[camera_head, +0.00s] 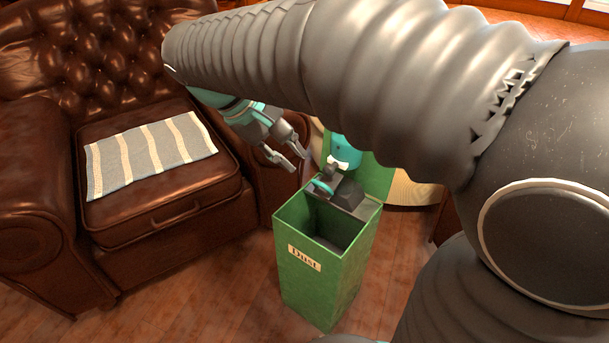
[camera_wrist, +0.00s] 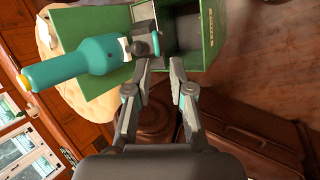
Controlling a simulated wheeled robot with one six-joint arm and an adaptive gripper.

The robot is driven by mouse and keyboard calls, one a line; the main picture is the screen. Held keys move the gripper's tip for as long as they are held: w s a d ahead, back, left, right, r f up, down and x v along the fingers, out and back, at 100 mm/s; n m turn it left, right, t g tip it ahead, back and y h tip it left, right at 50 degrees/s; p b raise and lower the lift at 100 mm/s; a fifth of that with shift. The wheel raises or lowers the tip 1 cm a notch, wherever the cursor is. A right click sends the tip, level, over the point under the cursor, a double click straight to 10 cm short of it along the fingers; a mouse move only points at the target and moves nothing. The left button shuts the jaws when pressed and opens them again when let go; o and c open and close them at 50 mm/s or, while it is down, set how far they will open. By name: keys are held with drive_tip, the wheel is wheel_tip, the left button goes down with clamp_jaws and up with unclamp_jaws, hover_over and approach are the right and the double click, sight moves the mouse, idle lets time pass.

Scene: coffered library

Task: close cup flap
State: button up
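A teal hand-held appliance (camera_head: 345,150) with white and dark parts stands at the back of the green bin; the arm partly covers it. It also shows in the wrist view (camera_wrist: 75,62), left of the fingers. Its dark end (camera_wrist: 145,38) reaches the bin's opening. A small teal-rimmed round piece (camera_head: 322,187) shows over the bin's back edge; it may be the cup flap, but I cannot tell its angle. My gripper (camera_head: 299,162) is open and empty, left of the appliance. In the wrist view its fingertips (camera_wrist: 160,62) are close to the dark end; contact is unclear.
The green bin (camera_head: 320,285), labelled "Dust", stands open-topped on the wood floor. A green panel (camera_head: 375,178) and a round pale wooden top (camera_head: 408,192) are behind it. A brown leather armchair (camera_head: 40,225) with a striped cloth (camera_head: 150,153) is at left.

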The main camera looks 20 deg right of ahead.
sight(317, 183)
drive_tip(key=w+a+h+b, duration=0.1)
drive_tip(key=w+a+h, duration=0.1)
drive_tip(key=w+a, duration=0.15)
drive_tip(key=shift+n, duration=0.4)
drive_tip(key=b+x, duration=0.1)
drive_tip(key=x, duration=0.6)
drive_tip(key=b+x, duration=0.1)
drive_tip(key=x, duration=0.5)
drive_tip(key=shift+s+f, duration=0.15)
drive_tip(key=shift+f, duration=0.3)
drive_tip(key=shift+c, duration=0.3)
clamp_jaws()
